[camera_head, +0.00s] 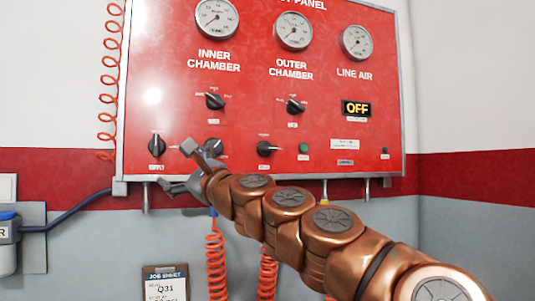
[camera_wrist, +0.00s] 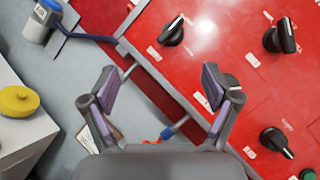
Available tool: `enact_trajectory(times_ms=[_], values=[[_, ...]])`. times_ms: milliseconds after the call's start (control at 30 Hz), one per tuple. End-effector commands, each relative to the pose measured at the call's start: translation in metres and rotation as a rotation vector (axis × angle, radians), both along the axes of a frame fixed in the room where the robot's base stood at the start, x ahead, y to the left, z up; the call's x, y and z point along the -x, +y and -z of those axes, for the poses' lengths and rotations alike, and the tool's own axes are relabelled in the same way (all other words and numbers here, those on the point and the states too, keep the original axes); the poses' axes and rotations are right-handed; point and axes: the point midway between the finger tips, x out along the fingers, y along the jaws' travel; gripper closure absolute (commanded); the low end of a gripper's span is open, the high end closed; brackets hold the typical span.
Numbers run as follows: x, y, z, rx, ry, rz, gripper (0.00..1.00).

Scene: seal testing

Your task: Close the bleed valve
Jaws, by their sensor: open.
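The red panel (camera_head: 240,130) carries several black knobs; which one is the bleed valve I cannot read. The lower row has a knob labelled SUPPLY (camera_head: 157,145), its handle upright, a middle knob (camera_head: 213,147) and a right knob (camera_head: 268,148) with its handle about level. My gripper (camera_head: 180,167) is open and empty at the panel's lower left, between the supply and middle knobs in the picture. In the wrist view my gripper (camera_wrist: 160,80) has its fingers wide apart; the right finger partly hides the middle knob (camera_wrist: 231,82). The supply knob (camera_wrist: 171,32) is beyond the fingertips.
Above are two selector knobs (camera_head: 215,101) (camera_head: 295,106), gauges (camera_head: 293,31) and an OFF display (camera_head: 356,108). A green button (camera_head: 303,148) is at lower right. Orange coiled hoses (camera_head: 215,265) hang below the panel. A yellow round object (camera_wrist: 18,101) is at left in the wrist view.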

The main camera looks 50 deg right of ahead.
Motion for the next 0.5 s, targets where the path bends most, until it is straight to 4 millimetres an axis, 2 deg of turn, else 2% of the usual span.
enact_trajectory(times_ms=[33,100,233,333,400,500], values=[[0.006,-0.042,-0.015,-0.131,-0.047,0.05,0.12],[0.017,-0.094,-0.027,-0.3,-0.109,0.109,0.12],[0.038,-0.172,-0.031,-0.546,-0.202,0.193,0.12],[0.05,-0.209,-0.029,-0.662,-0.248,0.234,0.12],[0.055,-0.223,-0.027,-0.711,-0.268,0.249,0.12],[0.058,-0.234,-0.025,-0.744,-0.281,0.26,0.12]])
